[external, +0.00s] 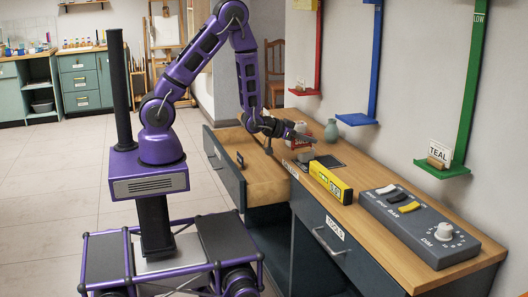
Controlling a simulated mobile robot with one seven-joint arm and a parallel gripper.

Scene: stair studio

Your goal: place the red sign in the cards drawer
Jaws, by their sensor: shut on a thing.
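The red sign (301,144) shows as a small red patch with pale lettering above the back of the desk. My gripper (296,134) is right at it and shut on it; the fingers and arm hide part of the grip. I cannot tell whether the sign still touches the desktop. The cards drawer (226,169) is pulled out at the left end of the desk, with its dark front facing left. A small dark object (239,160) shows at the drawer. My gripper is to the right of the drawer and above the desk.
Red, blue and green wall shelves stand behind. The tools drawer (333,240) is shut.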

